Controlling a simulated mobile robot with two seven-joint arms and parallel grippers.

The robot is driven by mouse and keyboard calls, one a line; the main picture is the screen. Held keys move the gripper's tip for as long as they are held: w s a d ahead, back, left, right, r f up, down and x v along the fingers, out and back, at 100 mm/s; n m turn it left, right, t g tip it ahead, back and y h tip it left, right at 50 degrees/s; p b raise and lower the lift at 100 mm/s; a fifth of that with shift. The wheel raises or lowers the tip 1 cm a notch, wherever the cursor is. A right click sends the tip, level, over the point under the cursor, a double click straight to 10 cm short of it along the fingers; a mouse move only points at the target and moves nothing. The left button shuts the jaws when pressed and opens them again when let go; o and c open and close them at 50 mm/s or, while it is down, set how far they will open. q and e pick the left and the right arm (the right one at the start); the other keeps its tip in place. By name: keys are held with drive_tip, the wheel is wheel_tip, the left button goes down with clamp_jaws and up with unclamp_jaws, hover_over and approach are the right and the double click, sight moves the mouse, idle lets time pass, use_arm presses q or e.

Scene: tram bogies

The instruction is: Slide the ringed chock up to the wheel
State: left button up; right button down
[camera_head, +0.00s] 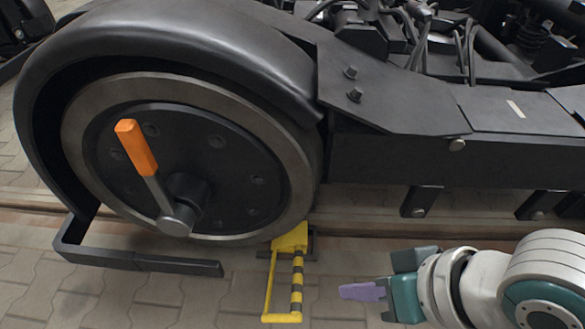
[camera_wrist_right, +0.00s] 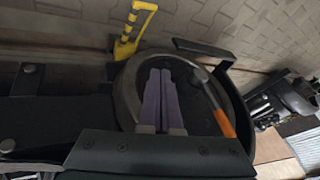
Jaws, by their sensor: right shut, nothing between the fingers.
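The yellow chock (camera_head: 291,238) sits at the lower right of the large wheel (camera_head: 238,148), by the rail. Its handle frame, one bar ringed in black and yellow, reaches out over the paving. In the head view the chock's block overlaps the wheel's rim; I cannot tell whether they touch. The chock also shows in the right wrist view (camera_wrist_right: 127,46), at the top beside the wheel (camera_wrist_right: 208,112). My right gripper (camera_head: 346,291) is shut and empty, to the right of the handle and apart from it. Its purple fingers (camera_wrist_right: 161,74) lie together in the wrist view. My left gripper is out of view.
An orange-handled lever (camera_head: 138,148) sticks out from the wheel hub. A dark bracket (camera_head: 135,262) juts out low at the left of the wheel. The dark bogie frame (camera_head: 400,150) extends right above my right arm. Bare paving (camera_head: 235,300) lies left of the chock handle.

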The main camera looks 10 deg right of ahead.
drive_tip(key=w+d+f+m+b, duration=0.1)
drive_tip(key=d+f+b, duration=0.1)
drive_tip(key=f+b, duration=1.05)
drive_tip(key=w+d+f+m+b, duration=0.1)
drive_tip(key=d+f+b, duration=0.1)
drive_tip(key=f+b, duration=1.05)
drive_tip(key=a+b+x, duration=0.1)
drive_tip(key=b+x, duration=0.8)
drive_tip(key=x, duration=0.6)
drive_tip(key=shift+a+t, duration=0.15)
drive_tip(key=shift+t, duration=0.15)
drive_tip(key=shift+s, duration=0.1)
